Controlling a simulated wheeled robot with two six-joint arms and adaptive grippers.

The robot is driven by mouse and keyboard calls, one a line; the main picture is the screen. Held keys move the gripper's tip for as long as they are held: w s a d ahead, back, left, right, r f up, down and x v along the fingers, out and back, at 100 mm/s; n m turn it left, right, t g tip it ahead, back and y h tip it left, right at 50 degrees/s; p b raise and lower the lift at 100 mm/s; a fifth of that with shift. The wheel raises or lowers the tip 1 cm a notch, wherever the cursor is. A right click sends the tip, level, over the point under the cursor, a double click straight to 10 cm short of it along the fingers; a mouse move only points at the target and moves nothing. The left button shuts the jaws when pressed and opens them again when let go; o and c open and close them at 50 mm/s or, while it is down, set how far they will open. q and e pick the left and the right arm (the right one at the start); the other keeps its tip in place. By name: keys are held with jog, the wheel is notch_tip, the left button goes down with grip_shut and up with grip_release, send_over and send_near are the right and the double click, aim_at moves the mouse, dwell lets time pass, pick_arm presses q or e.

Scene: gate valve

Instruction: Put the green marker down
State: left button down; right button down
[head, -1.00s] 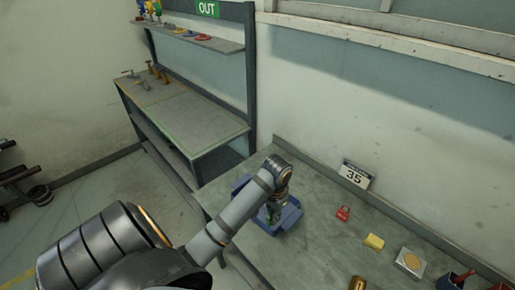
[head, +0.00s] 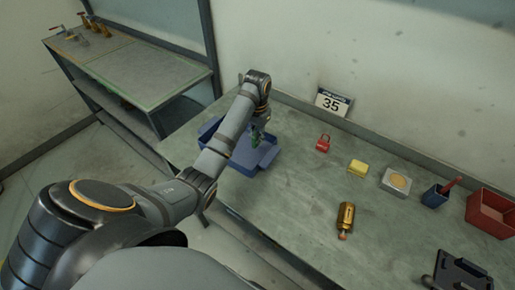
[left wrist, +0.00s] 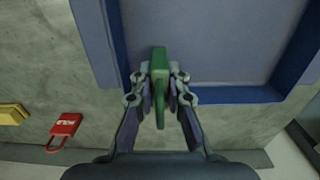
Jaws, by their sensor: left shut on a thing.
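The green marker (left wrist: 159,85) is between the fingers of my left gripper (left wrist: 160,88) in the left wrist view, and the gripper is shut on it. In the head view the left gripper (head: 258,138) is over the right part of a blue tray (head: 225,160), with a small patch of the green marker (head: 254,143) showing. The blue tray's rim also shows in the left wrist view (left wrist: 245,95), beyond and to the right of the marker. I cannot tell whether the marker touches the tray. My right gripper is not in view.
On the workbench (head: 300,205) are a red padlock (head: 323,143), a yellow block (head: 357,167), a brass cylinder (head: 345,218), a grey box with a round disc (head: 397,181), a blue cup (head: 437,194) and a red bin (head: 492,212). A sign reading 35 (head: 333,102) stands against the wall.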

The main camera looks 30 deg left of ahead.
pick_arm(q)
jog(key=shift+w+f, duration=0.1)
jog(key=shift+f, duration=0.05)
jog(key=shift+w+f+b, duration=0.2)
jog(key=shift+f+b, duration=0.25)
jog(key=shift+b, duration=0.4)
notch_tip(320, 180, down, 3)
jog(key=shift+w+a+r+p, duration=0.1)
jog(key=shift+w+p, duration=0.05)
jog(key=shift+p, duration=0.2)
jog(key=c, duration=1.3)
grip_release()
jog(key=shift+c, duration=0.2)
